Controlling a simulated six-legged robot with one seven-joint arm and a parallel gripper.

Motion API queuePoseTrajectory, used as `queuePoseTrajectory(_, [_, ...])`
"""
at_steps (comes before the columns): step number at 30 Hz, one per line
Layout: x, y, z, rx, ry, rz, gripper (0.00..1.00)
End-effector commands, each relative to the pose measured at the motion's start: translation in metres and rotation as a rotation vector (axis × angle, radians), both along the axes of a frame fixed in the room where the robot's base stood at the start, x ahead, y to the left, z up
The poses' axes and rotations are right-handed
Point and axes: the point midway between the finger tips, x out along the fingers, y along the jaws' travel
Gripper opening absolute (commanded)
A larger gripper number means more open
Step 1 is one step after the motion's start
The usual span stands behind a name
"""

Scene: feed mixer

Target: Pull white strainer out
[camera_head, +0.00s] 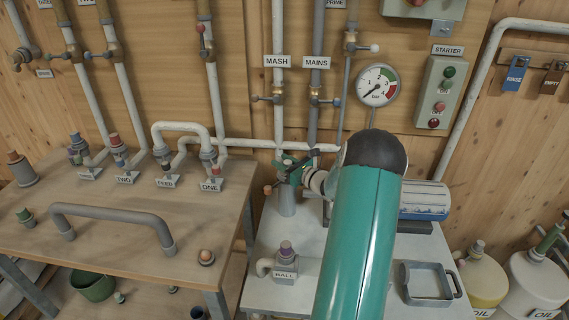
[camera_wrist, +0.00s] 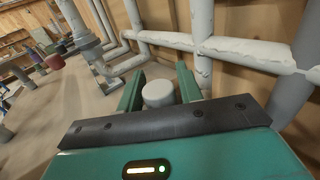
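A white round-topped piece, which looks like the white strainer (camera_wrist: 158,93), sits between the two teal fingers of my gripper (camera_wrist: 160,88) in the wrist view. One finger is on each side of it, very close. I cannot tell whether both fingers press on it. In the head view my gripper (camera_head: 288,167) is at the top of an upright grey cylindrical fitting (camera_head: 287,203) on the light right-hand bench. The strainer is not clear there, as the fingers cover that spot. How deep it sits is hidden.
White and grey pipes marked MASH (camera_head: 278,85) and MAINS (camera_head: 316,85) rise close behind my gripper. A fitting marked BALL (camera_head: 285,268) stands in front. A grey tray (camera_head: 428,300) lies at the right. The wooden bench (camera_head: 90,225) at left bears several pipe fittings.

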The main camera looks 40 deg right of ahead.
Motion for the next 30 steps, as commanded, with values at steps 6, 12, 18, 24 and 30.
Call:
queuePoseTrajectory(6, [0.000, 0.000, 0.000, 0.000, 0.000, 0.000, 0.22])
queuePoseTrajectory(12, [0.000, 0.000, 0.001, -0.001, -0.001, 0.000, 0.00])
queuePoseTrajectory(18, [0.000, 0.000, 0.005, -0.001, -0.002, 0.000, 0.00])
queuePoseTrajectory(24, [0.000, 0.000, 0.011, -0.002, -0.002, 0.000, 0.00])
queuePoseTrajectory(30, [0.000, 0.000, 0.016, -0.001, -0.001, 0.000, 0.00])
